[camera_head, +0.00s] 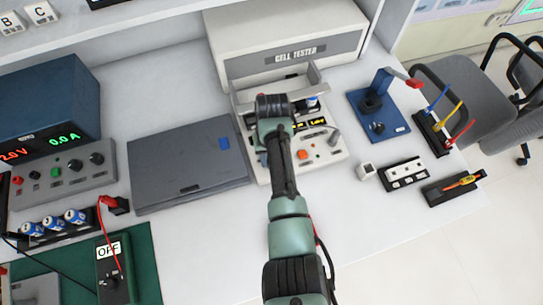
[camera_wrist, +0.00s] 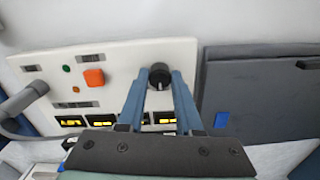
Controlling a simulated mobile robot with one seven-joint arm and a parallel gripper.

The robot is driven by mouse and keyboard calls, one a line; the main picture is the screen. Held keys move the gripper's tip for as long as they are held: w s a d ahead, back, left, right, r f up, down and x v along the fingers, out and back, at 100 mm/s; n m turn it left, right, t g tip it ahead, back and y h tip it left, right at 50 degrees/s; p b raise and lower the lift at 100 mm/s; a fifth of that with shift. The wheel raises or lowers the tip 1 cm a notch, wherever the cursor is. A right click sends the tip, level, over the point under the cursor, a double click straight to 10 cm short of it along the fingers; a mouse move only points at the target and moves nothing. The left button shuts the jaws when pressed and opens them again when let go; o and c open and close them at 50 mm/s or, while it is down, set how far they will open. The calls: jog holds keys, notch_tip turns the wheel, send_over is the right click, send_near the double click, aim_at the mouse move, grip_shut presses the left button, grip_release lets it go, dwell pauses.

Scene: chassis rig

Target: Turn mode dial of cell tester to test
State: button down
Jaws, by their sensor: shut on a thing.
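The cell tester (camera_head: 225,40) stands at the back of the bench, with its light control panel (camera_head: 333,155) in front. In the wrist view the panel (camera_wrist: 120,62) shows the black mode dial (camera_wrist: 160,72), which has a pale pointer mark toward the lower side of the picture. The dial's labels are not readable. My gripper (camera_wrist: 160,79) has its two blue fingers on either side of the dial, shut on it. In the head view my arm hides the dial and fingertips. An orange button (camera_wrist: 94,78) and lit yellow displays (camera_wrist: 72,121) are on the panel.
A closed grey laptop-like case (camera_head: 185,165) lies left of the panel, close to my gripper. A blue stand (camera_head: 378,115) and small black holders (camera_head: 405,172) are further right.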

jog(key=shift+w, duration=0.1)
jog(key=c, duration=0.6)
grip_release()
notch_tip(320, 180, up, 13)
jog(key=shift+r, duration=0.1)
dwell(0.4)
